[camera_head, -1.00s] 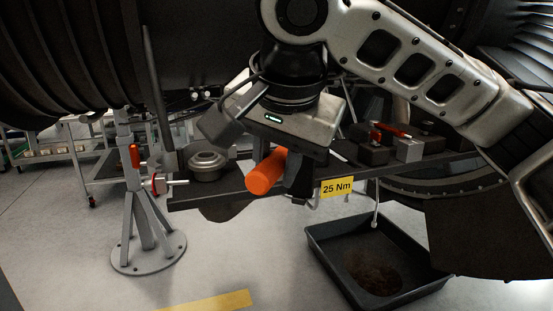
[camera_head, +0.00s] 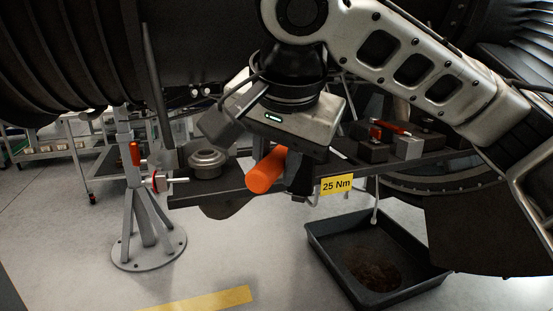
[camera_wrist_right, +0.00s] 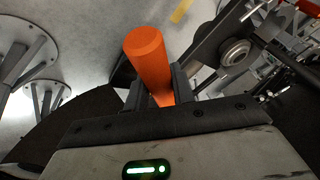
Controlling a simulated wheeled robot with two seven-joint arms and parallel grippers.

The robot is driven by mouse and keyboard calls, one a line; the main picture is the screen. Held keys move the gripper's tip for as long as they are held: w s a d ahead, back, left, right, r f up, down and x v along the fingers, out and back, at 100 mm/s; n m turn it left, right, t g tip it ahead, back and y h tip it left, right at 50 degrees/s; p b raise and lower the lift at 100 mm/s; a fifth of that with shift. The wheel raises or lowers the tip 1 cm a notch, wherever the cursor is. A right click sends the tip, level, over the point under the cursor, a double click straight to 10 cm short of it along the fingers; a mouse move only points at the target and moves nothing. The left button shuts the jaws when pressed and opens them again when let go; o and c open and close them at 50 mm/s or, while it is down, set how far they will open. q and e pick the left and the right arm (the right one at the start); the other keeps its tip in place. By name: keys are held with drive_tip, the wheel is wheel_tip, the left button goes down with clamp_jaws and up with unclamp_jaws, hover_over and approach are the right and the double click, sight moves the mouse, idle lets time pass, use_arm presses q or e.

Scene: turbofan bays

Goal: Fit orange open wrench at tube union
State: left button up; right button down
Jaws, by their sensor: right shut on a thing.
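My right gripper (camera_head: 278,168) is shut on the orange wrench (camera_head: 266,172), near the middle of the head view. Only its thick round orange handle shows, with its end tilted toward the camera and down to the left. In the right wrist view the handle (camera_wrist_right: 148,60) stands between the two dark fingers (camera_wrist_right: 155,88). The wrench's open jaw is hidden behind the gripper. I cannot make out the tube union in either view. My left gripper is not in view.
A dark shelf (camera_head: 225,184) bears a round metal fitting (camera_head: 207,163) and blocks with red handles (camera_head: 392,128). A yellow "25 Nm" tag (camera_head: 336,186) hangs at its edge. A grey stand (camera_head: 148,235) is at left, a black drip tray (camera_head: 325,255) on the floor. The engine casing (camera_head: 70,60) is above.

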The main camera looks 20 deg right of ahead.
use_arm(q)
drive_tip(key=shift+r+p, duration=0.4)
drive_tip(key=shift+p, duration=0.4)
use_arm(e)
drive_tip(key=shift+w+d, duration=0.7)
drive_tip(key=shift+w, duration=0.2)
drive_tip(key=shift+w+d, duration=0.7)
drive_tip(key=shift+w, duration=0.2)
idle(0.6)
drive_tip(key=c, duration=1.1)
unclamp_jaws()
use_arm(q)
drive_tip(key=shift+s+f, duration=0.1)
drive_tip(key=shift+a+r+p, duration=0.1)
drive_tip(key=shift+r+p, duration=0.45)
drive_tip(key=shift+p, duration=0.05)
use_arm(e)
drive_tip(key=v, duration=1.6)
